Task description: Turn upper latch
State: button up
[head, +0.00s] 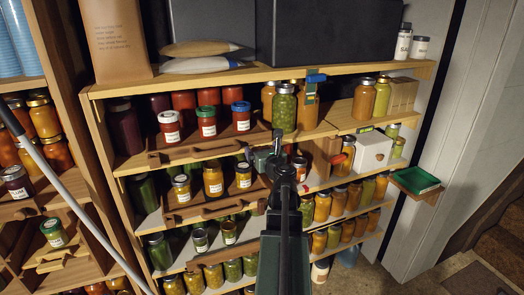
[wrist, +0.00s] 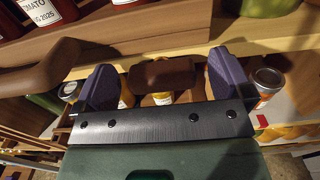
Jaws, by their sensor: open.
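A brown rounded block, which looks like the upper latch (wrist: 162,73), sits at the shelf edge in the middle of the wrist view. My gripper (wrist: 157,78) is open, with one purple-grey finger on each side of the block and a gap visible on both sides. I cannot tell how deep the block lies between the fingers. In the head view my gripper (head: 272,154) is just below the upper shelf's front edge, and my arm and gripper hide the latch there.
A brown handle (wrist: 40,68) of the upper tray lies close left of my gripper; it also shows in the head view (head: 200,150). Jars with red contents (head: 207,121) stand behind it. A green jar (head: 284,108) stands above my gripper. A white box (head: 372,152) sits to the right.

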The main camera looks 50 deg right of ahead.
jog(key=shift+w, duration=0.1)
jog(key=c, duration=0.9)
jog(key=n, duration=0.4)
jog(key=shift+w+a, duration=0.1)
jog(key=shift+a, duration=0.05)
jog(key=n, duration=0.5)
jog(key=shift+w+a+f, duration=0.1)
jog(key=shift+a+f, duration=0.05)
jog(key=n, duration=0.4)
jog(key=shift+a+f+n+b, duration=0.1)
jog(key=shift+f+n+b, duration=0.1)
jog(key=shift+n+b, duration=0.15)
jog(key=shift+w+f+n, duration=0.1)
jog(key=shift+f+n, duration=0.1)
jog(key=shift+n, duration=1.95)
